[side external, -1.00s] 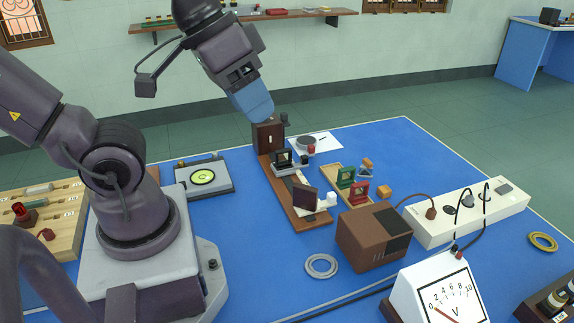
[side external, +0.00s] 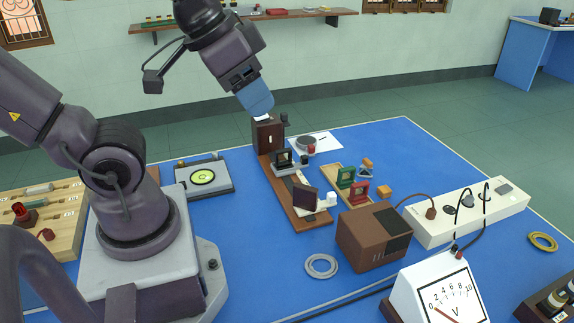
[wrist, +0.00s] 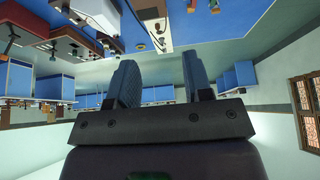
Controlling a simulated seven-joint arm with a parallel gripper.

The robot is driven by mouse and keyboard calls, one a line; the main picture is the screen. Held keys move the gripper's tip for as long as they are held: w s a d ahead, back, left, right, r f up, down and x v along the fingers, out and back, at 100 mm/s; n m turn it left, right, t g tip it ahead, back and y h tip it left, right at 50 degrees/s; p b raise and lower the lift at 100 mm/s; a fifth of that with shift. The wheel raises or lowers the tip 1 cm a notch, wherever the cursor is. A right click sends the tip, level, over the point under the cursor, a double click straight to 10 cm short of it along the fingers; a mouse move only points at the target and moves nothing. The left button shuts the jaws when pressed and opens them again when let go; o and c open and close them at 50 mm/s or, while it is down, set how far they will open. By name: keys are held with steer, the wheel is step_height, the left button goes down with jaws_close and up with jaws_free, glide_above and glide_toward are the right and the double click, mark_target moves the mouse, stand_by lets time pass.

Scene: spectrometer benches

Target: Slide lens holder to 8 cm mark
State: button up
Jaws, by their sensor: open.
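A wooden bench rail (side external: 283,190) runs from back to front on the blue mat. A dark upright frame on a grey carriage (side external: 284,160), which looks like the lens holder, sits on the rail in front of the brown box (side external: 266,138) at its back end. A dark square plate (side external: 306,199) stands on a carriage nearer the front. I cannot read the scale marks. My gripper (side external: 261,112) is above the brown box, apart from the carriages. In the wrist view my gripper (wrist: 160,76) is open, with nothing between its fingers.
To the right are a wooden tray (side external: 345,198) with green and red frames, a brown box (side external: 373,238), a white power strip (side external: 460,210) and a voltmeter (side external: 437,298). A metal ring (side external: 321,266) lies in front. The mat left of the rail is mostly clear.

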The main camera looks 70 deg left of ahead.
steer(key=g, duration=0.6)
glide_toward(304, 156)
step_height(304, 156, down, 10)
steer(key=shift+s+r, duration=0.1)
